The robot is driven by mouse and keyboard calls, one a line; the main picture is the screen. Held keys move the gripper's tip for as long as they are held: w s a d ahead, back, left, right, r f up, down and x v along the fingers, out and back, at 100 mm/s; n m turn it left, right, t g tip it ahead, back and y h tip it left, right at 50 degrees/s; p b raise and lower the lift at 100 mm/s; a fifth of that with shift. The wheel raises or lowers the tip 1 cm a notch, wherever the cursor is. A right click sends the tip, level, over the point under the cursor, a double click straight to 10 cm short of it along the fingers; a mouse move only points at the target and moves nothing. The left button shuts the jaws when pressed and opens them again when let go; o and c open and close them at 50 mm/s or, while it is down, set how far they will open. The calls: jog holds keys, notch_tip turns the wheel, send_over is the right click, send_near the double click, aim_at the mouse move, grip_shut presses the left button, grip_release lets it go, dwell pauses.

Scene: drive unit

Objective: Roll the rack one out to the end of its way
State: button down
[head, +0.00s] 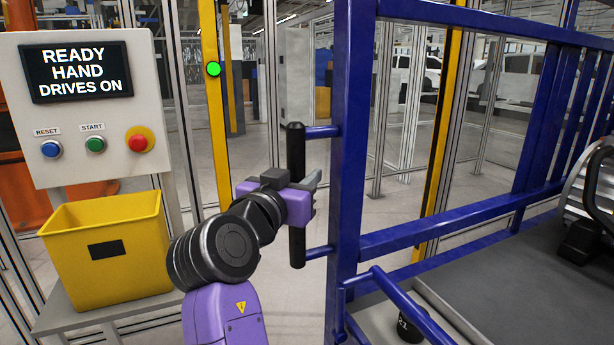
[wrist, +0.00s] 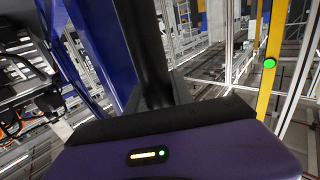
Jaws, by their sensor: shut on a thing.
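The rack is a blue barred frame (head: 347,130) on the right half of the head view. A black upright handle (head: 295,150) stands off its left post on two short blue stubs. My gripper (head: 306,188) is shut on the handle near its middle, with handle showing above and below the jaws. In the wrist view the dark handle (wrist: 146,50) rises from between the jaws, with the blue post (wrist: 95,40) to its left. The fingertips are partly hidden. The rack's wheels or track do not show clearly.
A control panel (head: 90,105) reading "READY HAND DRIVES ON" stands at left above a yellow bin (head: 108,249). A green light (head: 213,69) glows on a yellow post. A black item (head: 423,325) sits low by the rack. Grey floor shows between the bin and the rack.

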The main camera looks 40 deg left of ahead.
jog(key=shift+s+a+r, duration=0.1)
jog(key=shift+a+r, duration=0.35)
jog(key=shift+a, duration=0.05)
jog(key=shift+r, duration=0.1)
jog(key=c, duration=1.1)
grip_release()
jog(key=shift+a, duration=0.1)
jog(key=shift+w, duration=0.2)
jog(key=shift+s+d+f, duration=0.1)
jog(key=shift+d+f, duration=0.1)
jog(key=v, duration=0.7)
jog(key=shift+s, duration=0.3)
jog(key=shift+d, duration=0.2)
